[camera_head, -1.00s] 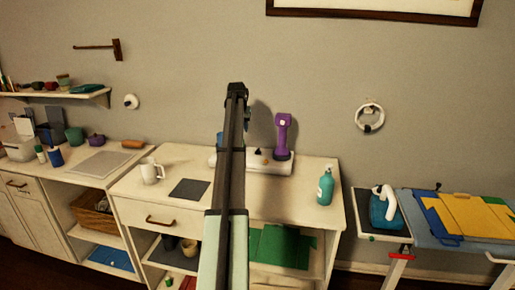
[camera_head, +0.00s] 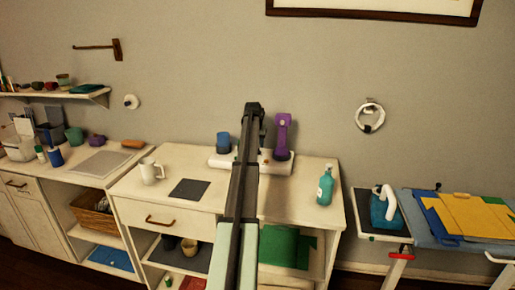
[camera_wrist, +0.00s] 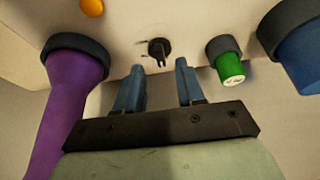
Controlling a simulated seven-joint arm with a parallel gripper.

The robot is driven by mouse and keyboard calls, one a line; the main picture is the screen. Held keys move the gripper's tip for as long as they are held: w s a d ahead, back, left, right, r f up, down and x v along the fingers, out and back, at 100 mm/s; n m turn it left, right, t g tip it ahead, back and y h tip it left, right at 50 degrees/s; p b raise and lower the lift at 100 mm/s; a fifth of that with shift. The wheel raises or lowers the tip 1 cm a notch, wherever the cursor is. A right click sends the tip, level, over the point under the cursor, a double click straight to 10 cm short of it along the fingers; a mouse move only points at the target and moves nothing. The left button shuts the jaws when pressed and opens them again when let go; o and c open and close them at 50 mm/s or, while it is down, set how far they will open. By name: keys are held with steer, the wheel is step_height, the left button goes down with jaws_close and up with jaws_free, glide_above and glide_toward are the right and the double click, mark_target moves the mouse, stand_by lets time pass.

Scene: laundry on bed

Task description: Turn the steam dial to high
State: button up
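A small black knob with a raised bar, which looks like the dial (camera_wrist: 159,48), sits on a white base (camera_wrist: 125,22) in the wrist view. My gripper (camera_wrist: 160,77) is open and empty, its two blue-grey fingers apart and pointing toward the knob, which appears between and just beyond the tips. No contact shows. Any setting marks are not readable. In the head view the white base (camera_head: 218,162) stands at the back of the counter, and my arm hides the knob and the gripper.
A purple handheld device (camera_wrist: 72,95) stands left of the gripper. A green knob or cap (camera_wrist: 229,66) and a dark-rimmed blue cylinder (camera_wrist: 300,50) are at right. An orange button (camera_wrist: 92,7) is on the base. A teal bottle (camera_head: 325,186) stands on the counter (camera_head: 288,205).

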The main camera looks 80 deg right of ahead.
steer(key=shift+x, duration=1.75)
jaws_close()
